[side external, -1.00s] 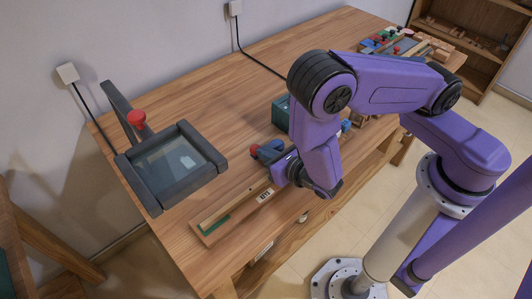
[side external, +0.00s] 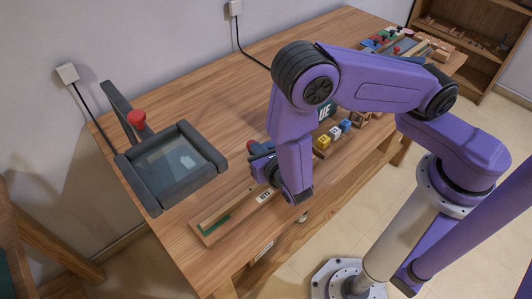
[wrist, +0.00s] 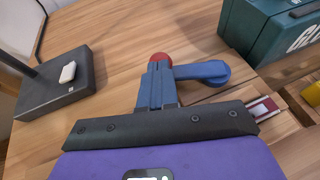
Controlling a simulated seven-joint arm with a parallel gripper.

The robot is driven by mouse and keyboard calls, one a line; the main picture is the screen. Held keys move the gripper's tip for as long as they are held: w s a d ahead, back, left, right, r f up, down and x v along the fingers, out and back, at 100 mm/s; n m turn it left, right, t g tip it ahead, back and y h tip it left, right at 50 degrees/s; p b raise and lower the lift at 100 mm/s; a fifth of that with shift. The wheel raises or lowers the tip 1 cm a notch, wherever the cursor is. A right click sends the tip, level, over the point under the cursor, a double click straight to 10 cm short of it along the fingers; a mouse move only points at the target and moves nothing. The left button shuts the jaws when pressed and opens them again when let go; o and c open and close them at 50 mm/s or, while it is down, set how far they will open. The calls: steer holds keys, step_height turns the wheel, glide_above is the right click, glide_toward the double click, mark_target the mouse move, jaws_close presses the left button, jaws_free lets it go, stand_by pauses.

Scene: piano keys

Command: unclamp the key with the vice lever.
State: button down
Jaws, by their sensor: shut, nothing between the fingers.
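The vice lever is a blue arm (wrist: 200,72) with a red knob (wrist: 160,58). Its knob also shows at the left of my wrist in the side view (side external: 251,146). My gripper (wrist: 157,70) is shut and empty, its fingers side by side right at the knob end of the lever. I cannot tell whether they touch it. The wooden key (side external: 235,211), with a green strip and a white label, lies along the table's front edge. Its clamped part is hidden by my wrist, and I cannot see how tightly the vice holds it.
A dark framed magnifier (side external: 219,160) on a stand with a red knob stands to the left. A green box (wrist: 275,32) is close on the lever's right. Coloured letter blocks (side external: 334,133) stand further right. Bare table (side external: 235,105) lies behind.

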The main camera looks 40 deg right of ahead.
mark_target(250, 142)
steer(key=w+m+g+h, duration=0.1)
steer(key=w+m+h, duration=0.2)
steer(key=h, duration=0.1)
steer(key=shift+m+g, duration=0.4)
steer(key=w+m+g+h, duration=0.2)
steer(key=m+g+h, duration=0.1)
steer(key=shift+w+d+m, duration=0.25)
steer(key=shift+d+m, duration=0.05)
steer(key=shift+d, duration=0.1)
steer(key=w+m+g, duration=0.1)
steer(key=d+m+g+h, duration=0.1)
steer(key=m+g, duration=0.1)
steer(key=w+d+m+g+h, duration=0.1)
steer(key=g, duration=0.1)
steer(key=shift+w+d+m, duration=0.15)
steer(key=shift+w+m, duration=0.15)
steer(key=shift+w+d, duration=0.3)
steer(key=shift+d, duration=0.3)
steer(key=shift+a, duration=0.1)
